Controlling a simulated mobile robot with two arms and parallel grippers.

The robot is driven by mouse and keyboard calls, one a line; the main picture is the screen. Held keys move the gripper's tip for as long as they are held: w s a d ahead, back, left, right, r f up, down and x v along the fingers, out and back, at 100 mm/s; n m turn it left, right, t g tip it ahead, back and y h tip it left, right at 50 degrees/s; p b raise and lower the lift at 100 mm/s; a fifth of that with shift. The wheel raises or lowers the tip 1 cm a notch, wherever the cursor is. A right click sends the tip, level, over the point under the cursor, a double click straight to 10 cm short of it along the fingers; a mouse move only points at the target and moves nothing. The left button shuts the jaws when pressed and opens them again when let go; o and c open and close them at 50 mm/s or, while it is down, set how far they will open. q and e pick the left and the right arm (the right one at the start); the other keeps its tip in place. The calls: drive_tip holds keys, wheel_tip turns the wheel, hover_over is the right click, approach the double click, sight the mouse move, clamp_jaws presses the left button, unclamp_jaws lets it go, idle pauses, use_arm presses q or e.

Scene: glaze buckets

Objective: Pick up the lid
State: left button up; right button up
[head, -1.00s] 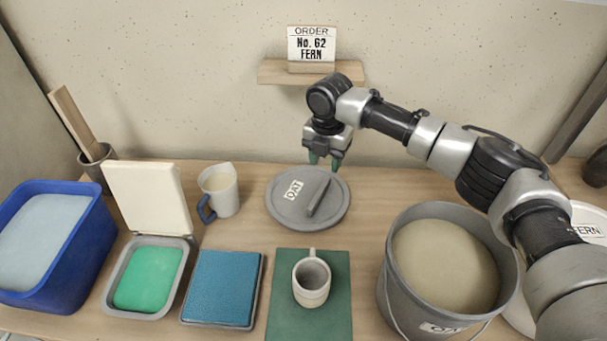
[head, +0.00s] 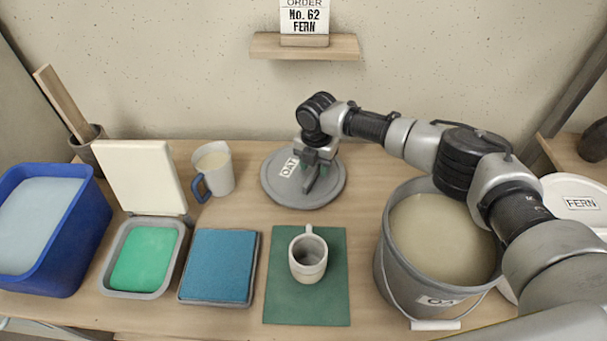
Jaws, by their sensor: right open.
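A round grey lid (head: 327,192) with a white OAT label and a raised bar handle (head: 311,178) lies flat on the table near the back wall. My right gripper (head: 312,172) is open, pointing down over the lid at its handle. The fingers are close to the handle, and I cannot tell whether they touch it. The back end of the handle is hidden by the gripper. A second lid (head: 580,220), pale with a FERN label, shows at the far right, partly hidden by my arm. My left gripper is not in view.
The OAT bucket (head: 384,240) of beige glaze stands open at the right, under my right arm. A cup (head: 308,255) stands on a green mat (head: 306,308) in front. A jug (head: 214,170) stands left of the lid; a blue tub (head: 55,245) stands far left.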

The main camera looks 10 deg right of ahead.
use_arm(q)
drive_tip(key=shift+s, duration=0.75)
use_arm(e)
drive_tip(key=shift+f, duration=0.15)
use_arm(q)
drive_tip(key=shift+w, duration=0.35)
use_arm(e)
drive_tip(key=shift+f, duration=0.1)
drive_tip(key=shift+c, duration=0.2)
clamp_jaws()
